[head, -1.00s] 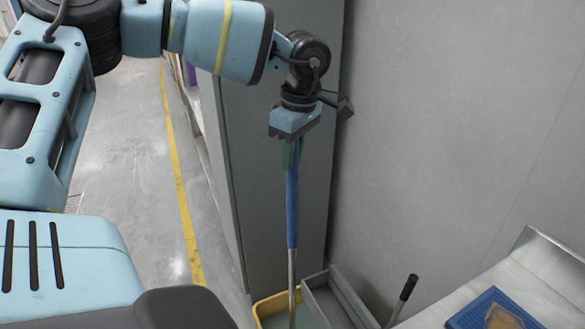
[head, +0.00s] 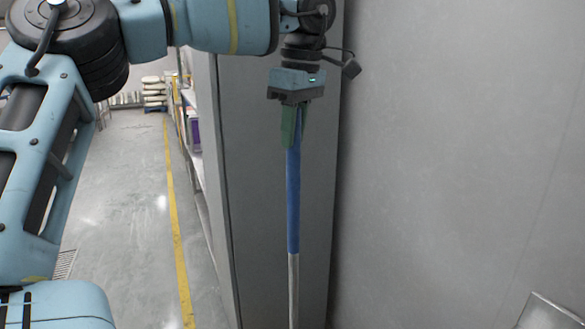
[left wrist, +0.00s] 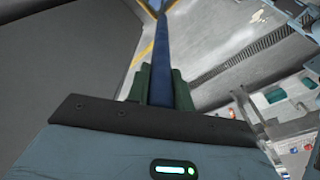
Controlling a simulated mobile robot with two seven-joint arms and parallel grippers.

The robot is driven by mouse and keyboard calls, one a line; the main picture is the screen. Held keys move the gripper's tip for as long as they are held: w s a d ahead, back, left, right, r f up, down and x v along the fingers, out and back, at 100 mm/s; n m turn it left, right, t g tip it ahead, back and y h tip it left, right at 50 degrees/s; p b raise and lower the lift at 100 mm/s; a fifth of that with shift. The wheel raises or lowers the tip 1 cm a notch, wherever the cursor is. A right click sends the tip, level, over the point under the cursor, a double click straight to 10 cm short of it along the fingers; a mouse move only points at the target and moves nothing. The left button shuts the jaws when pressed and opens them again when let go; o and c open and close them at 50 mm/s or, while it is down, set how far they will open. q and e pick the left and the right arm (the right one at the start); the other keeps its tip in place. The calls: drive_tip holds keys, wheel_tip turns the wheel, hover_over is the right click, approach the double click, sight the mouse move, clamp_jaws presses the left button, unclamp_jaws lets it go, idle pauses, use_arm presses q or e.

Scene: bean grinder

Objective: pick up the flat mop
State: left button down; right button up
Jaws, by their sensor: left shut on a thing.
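The flat mop (head: 293,205) shows in the head view as an upright pole with a blue grip on top and a bare metal shaft below. Its lower end is out of the picture. My left gripper (head: 295,125) points down at the top of the pole, and its green fingers are shut around the blue grip. In the left wrist view the blue grip of the flat mop (left wrist: 161,60) runs away between the green fingers of my left gripper (left wrist: 160,83). My right gripper is not in view.
A tall grey panel (head: 258,190) stands right behind the pole. A grey wall (head: 450,150) fills the right side. A metal edge (head: 552,312) shows at the lower right. To the left, a clear floor aisle (head: 125,200) with a yellow line runs past shelves (head: 188,120).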

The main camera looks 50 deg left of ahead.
use_arm(q)
wheel_tip(320, 180, up, 8)
drive_tip(key=shift+r+p, duration=0.15)
drive_tip(key=shift+p, duration=0.95)
drive_tip(key=shift+r, duration=0.35)
drive_tip(key=shift+a, duration=0.1)
